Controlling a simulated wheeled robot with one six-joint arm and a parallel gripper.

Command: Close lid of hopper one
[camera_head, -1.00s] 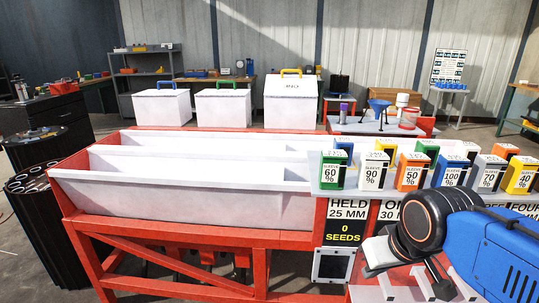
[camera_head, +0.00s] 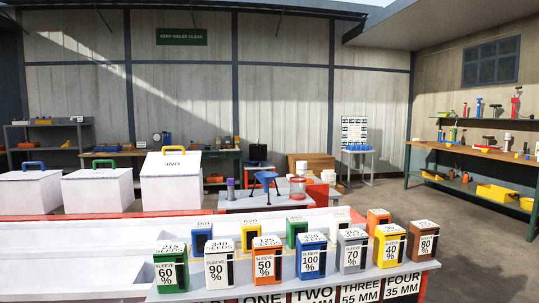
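Hopper one (camera_head: 171,192) is the white box at the left behind the planter, with a yellow handle (camera_head: 173,149) at its top. Its lid (camera_head: 173,162) bears the word ONE upside down and faces me. It stands higher than the tops of the two boxes beside it and looks raised. The hinge and the inside of the hopper are hidden. My gripper is not in view.
Two white boxes stand left of hopper one, with a green handle (camera_head: 104,163) and a blue handle (camera_head: 33,164). Several coloured seed sleeves, including a green one (camera_head: 171,268), stand on the front shelf. A side table (camera_head: 240,205) holds a blue funnel. Open floor (camera_head: 460,245) lies at right.

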